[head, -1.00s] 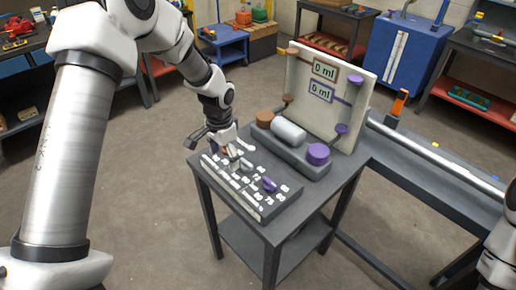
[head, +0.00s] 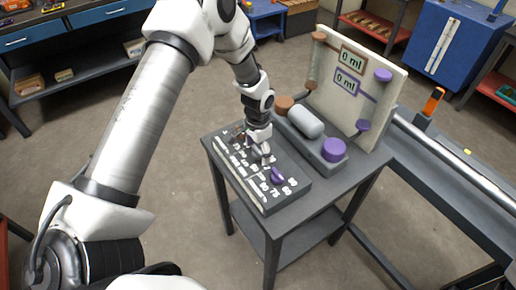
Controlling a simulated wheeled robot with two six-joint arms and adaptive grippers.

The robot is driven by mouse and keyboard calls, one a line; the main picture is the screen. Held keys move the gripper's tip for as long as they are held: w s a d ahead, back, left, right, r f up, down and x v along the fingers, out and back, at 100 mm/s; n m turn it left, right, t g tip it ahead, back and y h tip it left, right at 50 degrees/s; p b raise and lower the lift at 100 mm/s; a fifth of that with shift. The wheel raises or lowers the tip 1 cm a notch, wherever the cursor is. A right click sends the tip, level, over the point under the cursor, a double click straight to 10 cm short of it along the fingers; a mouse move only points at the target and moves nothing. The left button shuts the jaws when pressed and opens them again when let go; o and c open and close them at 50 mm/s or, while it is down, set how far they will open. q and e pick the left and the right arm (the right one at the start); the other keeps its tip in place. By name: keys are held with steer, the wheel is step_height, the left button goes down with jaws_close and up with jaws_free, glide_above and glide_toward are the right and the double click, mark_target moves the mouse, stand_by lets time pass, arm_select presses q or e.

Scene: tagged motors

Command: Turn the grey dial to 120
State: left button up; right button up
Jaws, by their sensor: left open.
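A dark control panel with white number labels (head: 262,193) lies on the small grey table. A purple dial (head: 277,175) sits near its right end, and a brownish dial (head: 239,134) shows in part near its left end. My left gripper (head: 264,158) is open and points down over the middle of the panel, between these two dials. The grey dial is largely hidden at the gripper's fingers; I cannot tell its setting or whether the fingers touch it. My right gripper is not in view.
Behind the panel stands a unit with a grey cylinder (head: 305,121), a purple knob (head: 334,149) and an orange-brown knob (head: 284,104). An upright board (head: 351,105) carries two displays reading "0 ml". A long bench (head: 440,185) adjoins on the right.

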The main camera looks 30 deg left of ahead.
arm_select(q)
steer(key=shift+s, duration=0.15)
steer(key=c, duration=0.3)
steer(key=shift+s+r, duration=0.1)
steer(key=c, duration=0.9)
steer(key=shift+o, duration=0.2)
steer(key=m, duration=0.3)
steer(key=shift+a+m+b, duration=0.1)
steer(key=shift+m+b, duration=0.25)
steer(key=shift+m, duration=0.05)
steer(key=m, duration=0.4)
steer(key=shift+m+b, duration=0.3)
steer(key=m, duration=0.9)
steer(key=shift+b, duration=0.4)
